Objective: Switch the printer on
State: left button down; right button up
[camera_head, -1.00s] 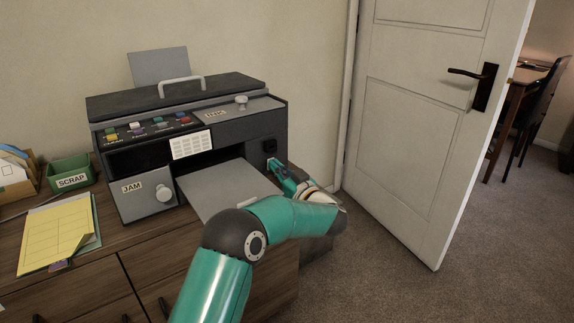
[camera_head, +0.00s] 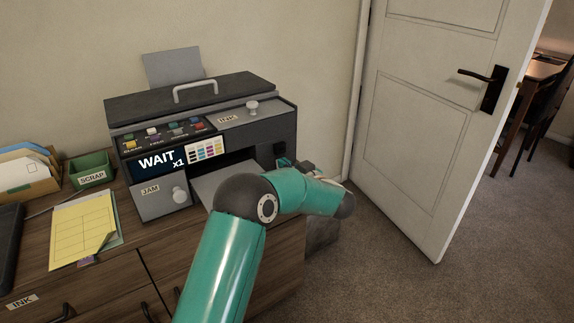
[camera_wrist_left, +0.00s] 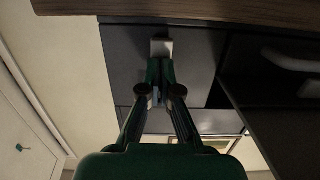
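The printer (camera_head: 235,133) is a dark grey machine on the wooden cabinet. Its display (camera_head: 160,161) is lit and reads "WAIT x1", beside a lit panel of coloured blocks (camera_head: 205,149). A small black switch (camera_head: 280,149) sits on the right part of its front. My left gripper (camera_head: 284,163) is just below and in front of that switch, apart from it as far as I can tell, and partly hidden by its own wrist. In the left wrist view my left gripper's fingers (camera_wrist_left: 160,70) are together, with a small pale block (camera_wrist_left: 161,47) at their tips. My right gripper is out of view.
A green SCRAP bin (camera_head: 91,170), a yellow form (camera_head: 83,228) and a paper holder (camera_head: 30,174) occupy the cabinet's left. Grey JAM (camera_head: 158,199) and INK (camera_head: 235,117) covers are shut. An open white door (camera_head: 430,120) stands right, with bare carpet before it.

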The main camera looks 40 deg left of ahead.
pick_arm(q)
jog(key=p+v, duration=0.2)
jog(key=v, duration=1.1)
jog(key=shift+d, duration=0.45)
jog(key=shift+f, duration=0.15)
